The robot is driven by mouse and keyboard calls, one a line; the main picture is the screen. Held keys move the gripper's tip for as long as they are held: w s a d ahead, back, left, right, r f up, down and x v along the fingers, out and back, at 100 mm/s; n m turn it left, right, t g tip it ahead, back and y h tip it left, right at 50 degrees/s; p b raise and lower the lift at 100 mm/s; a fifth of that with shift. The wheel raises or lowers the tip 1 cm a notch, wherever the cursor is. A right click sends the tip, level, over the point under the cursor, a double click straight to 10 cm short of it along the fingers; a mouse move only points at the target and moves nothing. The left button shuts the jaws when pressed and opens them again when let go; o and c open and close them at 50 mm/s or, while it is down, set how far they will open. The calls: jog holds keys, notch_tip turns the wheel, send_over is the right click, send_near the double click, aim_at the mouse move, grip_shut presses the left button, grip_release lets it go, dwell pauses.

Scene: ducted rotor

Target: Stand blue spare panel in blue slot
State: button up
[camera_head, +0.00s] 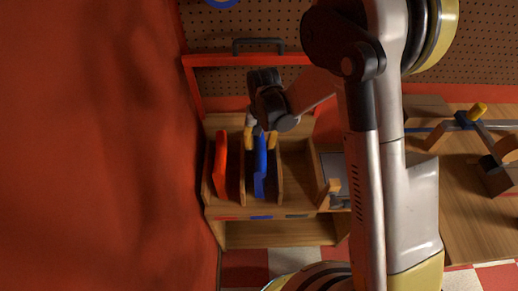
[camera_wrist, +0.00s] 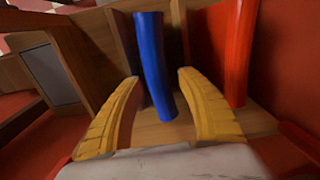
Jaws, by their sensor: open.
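The blue panel (camera_head: 260,168) stands upright in the middle slot of the wooden rack (camera_head: 275,238), above a blue label (camera_head: 261,217) on the front edge. In the wrist view the blue panel (camera_wrist: 152,60) lies between my fingers, with a gap on each side. My gripper (camera_head: 260,140) is over the rear upper end of the panel. Its yellow fingers are open, and the wrist view also shows my gripper (camera_wrist: 159,75). The lower edge of the panel in the slot is hidden.
A red panel (camera_head: 221,165) stands in the left slot, close beside my gripper. The slot to the right (camera_head: 294,180) looks empty. A red wall (camera_head: 90,150) rises close on the left. A wooden workbench (camera_head: 465,200) with tools is at the right.

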jog(key=shift+d+r, duration=0.1)
jog(key=shift+r, duration=1.1)
jog(key=s+d+r+t, duration=0.1)
jog(key=s+d+r, duration=0.15)
jog(key=r, duration=0.45)
jog(key=s+d+r+t, duration=0.2)
jog(key=d+r, duration=0.2)
jog(key=r, duration=0.4)
jog(key=s+d+r+t, duration=0.2)
jog(key=s+d+r, duration=0.1)
jog(key=s, duration=0.3)
jog(key=s+d+r+t, duration=0.2)
jog(key=s+d+r, duration=0.2)
jog(key=s, duration=0.3)
jog(key=shift+s+d, duration=0.15)
jog(key=shift+d, duration=0.6)
